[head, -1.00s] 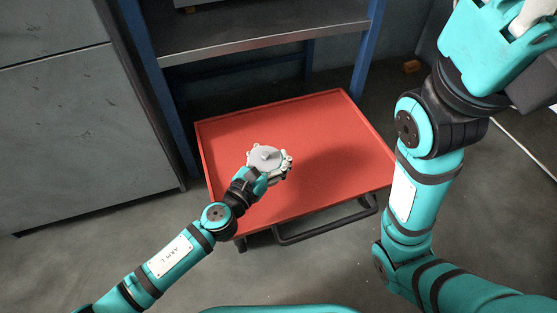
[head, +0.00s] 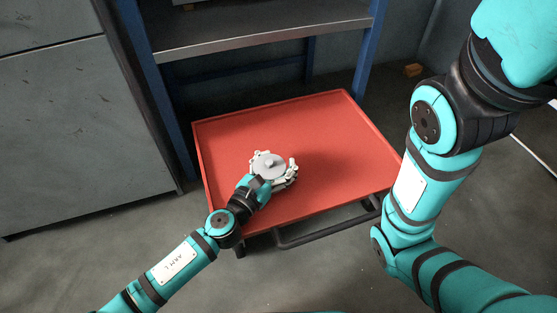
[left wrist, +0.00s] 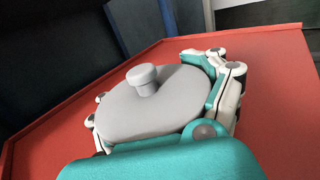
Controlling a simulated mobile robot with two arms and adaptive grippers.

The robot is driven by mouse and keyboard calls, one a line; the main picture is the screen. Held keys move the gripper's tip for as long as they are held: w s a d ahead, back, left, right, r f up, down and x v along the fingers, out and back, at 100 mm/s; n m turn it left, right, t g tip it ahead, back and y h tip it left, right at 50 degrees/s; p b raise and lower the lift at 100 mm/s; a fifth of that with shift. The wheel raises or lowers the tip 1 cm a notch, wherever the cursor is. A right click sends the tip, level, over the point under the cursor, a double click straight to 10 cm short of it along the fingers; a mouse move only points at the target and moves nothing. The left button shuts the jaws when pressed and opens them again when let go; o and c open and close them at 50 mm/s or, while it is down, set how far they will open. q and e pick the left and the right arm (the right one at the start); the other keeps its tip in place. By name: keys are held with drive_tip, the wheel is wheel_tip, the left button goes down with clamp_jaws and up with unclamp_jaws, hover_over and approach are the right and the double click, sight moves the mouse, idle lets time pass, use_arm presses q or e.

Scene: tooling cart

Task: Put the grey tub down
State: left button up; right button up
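The grey tub (head: 269,163) is round, with a flat grey lid and a small knob on top. It is over the middle of the red cart top (head: 335,140), lid up. My left gripper (head: 279,168) has its pale fingers around the tub's sides and is shut on it. In the left wrist view the tub (left wrist: 150,105) fills the middle, with finger links (left wrist: 225,85) close against its right side. Its underside is hidden, so I cannot tell whether it touches the cart. My right gripper is out of view; only my right arm shows.
The red cart top is otherwise bare, with free room all around the tub and a low raised rim. A dark handle bar (head: 320,232) runs along its near side. A metal shelf (head: 260,38) with blue posts stands behind, and a grey cabinet (head: 80,120) stands left.

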use_arm(q)
drive_tip(key=o, duration=0.5)
drive_tip(key=shift+o, duration=0.2)
